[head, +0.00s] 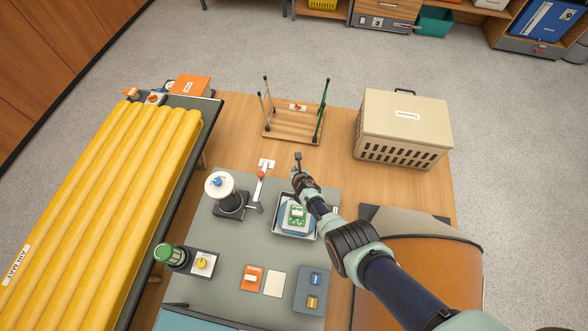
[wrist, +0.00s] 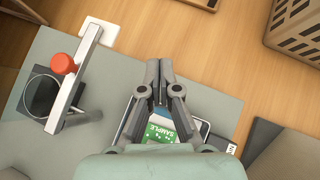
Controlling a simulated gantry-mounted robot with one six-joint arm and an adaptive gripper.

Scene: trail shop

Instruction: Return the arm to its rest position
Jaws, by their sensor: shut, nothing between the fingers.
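My gripper (head: 298,160) is shut and empty. In the head view it is above the grey mat's (head: 204,272) far edge, just beyond a small tray (head: 279,226). The tray holds a green-and-white packet (head: 296,215) on something blue. In the wrist view my gripper's fingertips (wrist: 159,68) are together, with the green packet marked SAMPLE (wrist: 162,132) partly hidden behind the fingers. My arm reaches in from the lower right of the head view.
A lidded beige crate (head: 402,115) stands to the right, and an open post rack (head: 292,132) stands beyond my gripper. A lever device with a white round top (head: 219,184) is to the left. A yellow air mat (head: 100,200) lies farther left. Bare wood (head: 235,125) shows beyond the mat.

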